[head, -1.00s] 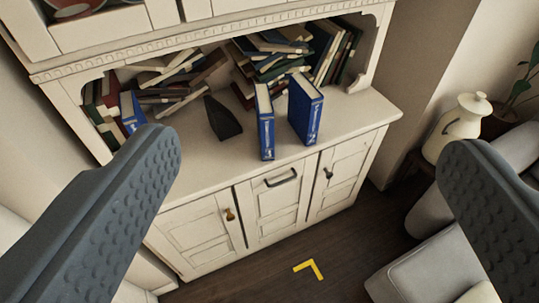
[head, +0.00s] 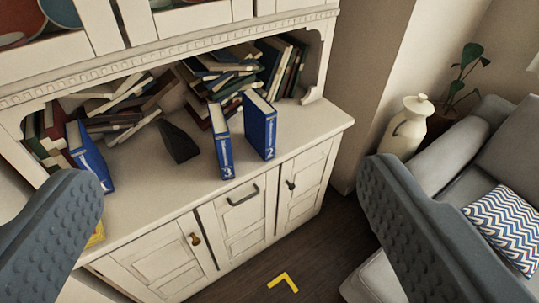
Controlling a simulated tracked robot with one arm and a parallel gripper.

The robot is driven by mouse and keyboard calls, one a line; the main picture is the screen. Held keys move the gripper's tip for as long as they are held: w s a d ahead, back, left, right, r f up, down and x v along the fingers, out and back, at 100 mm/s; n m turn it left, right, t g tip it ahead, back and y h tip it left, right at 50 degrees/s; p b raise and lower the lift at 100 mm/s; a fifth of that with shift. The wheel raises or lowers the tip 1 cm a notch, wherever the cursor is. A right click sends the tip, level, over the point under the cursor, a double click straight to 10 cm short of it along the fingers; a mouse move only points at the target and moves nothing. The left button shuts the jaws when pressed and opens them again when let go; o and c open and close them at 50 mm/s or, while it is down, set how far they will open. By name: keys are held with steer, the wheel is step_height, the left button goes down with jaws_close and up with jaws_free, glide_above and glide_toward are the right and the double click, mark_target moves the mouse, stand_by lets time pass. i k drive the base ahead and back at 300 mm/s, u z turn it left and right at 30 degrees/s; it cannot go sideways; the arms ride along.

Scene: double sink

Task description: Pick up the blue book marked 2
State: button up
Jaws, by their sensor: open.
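The blue book marked 2 (head: 260,128) stands upright on the counter of a white cabinet, right of the picture's middle top. A blue book marked 3 (head: 221,145) stands just left of it, with a narrow gap between them. Another blue book (head: 88,157) leans at the left end of the counter; I cannot read its mark clearly. My gripper (head: 238,180) is open and empty, its grey ribbed fingers wide apart at the left and right. The books stand beyond the fingertips, and nothing touches them.
Piles of loose books (head: 225,72) fill the niche behind, with a dark wedge-shaped object (head: 180,143) at its front. The white cabinet (head: 180,235) has doors and a drawer below. A cream jug (head: 407,127), plant and grey sofa (head: 470,140) are at right. A yellow corner mark (head: 284,281) lies on the floor.

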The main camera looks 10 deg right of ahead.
mark_target(259, 117)
steer(key=k, duration=0.3)
steer(key=z, duration=0.8)
steer(key=i, duration=1.7)
steer(key=u, duration=0.15)
